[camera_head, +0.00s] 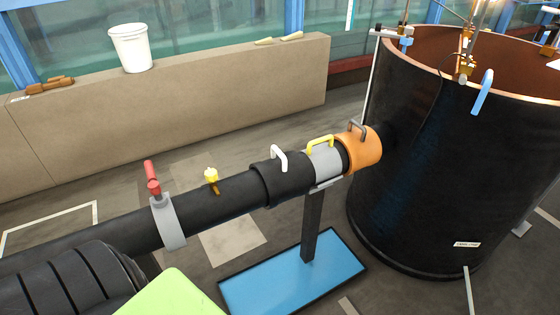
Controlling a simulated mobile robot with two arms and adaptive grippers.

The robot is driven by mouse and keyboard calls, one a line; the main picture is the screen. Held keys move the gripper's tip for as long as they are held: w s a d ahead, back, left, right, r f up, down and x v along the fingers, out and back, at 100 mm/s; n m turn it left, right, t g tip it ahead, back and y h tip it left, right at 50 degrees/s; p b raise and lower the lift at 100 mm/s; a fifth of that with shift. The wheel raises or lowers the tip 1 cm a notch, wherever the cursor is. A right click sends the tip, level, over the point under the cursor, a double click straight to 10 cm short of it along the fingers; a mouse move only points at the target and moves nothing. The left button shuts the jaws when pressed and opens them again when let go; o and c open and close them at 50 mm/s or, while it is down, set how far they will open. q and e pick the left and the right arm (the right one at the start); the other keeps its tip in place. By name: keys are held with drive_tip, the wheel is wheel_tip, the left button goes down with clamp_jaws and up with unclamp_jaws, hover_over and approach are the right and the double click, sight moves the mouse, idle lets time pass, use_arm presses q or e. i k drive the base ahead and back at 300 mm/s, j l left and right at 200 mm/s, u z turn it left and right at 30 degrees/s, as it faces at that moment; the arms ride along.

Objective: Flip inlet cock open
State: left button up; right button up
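A black pipe (235,194) runs from the lower left up to a large black tank (430,160). A red lever handle (152,178) stands upright above a grey collar (169,224) around the pipe. Further right, a small yellow knob on a brass stem (212,180) sits at the pipe. No label shows which of these is the inlet cock, and I cannot tell whether either is open or shut. Neither of my grippers is in view.
White (279,157), yellow (320,142) and grey handles sit on the pipe's sleeves near the orange collar (362,151). A post on a blue base plate (290,280) supports the pipe. A white bucket (130,48) stands on the beige ledge (220,90) behind. Floor between is clear.

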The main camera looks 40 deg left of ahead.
sight(153, 186)
drive_tip(key=u, duration=2.05)
drive_tip(key=l+u, duration=0.15)
drive_tip(key=u, duration=0.15)
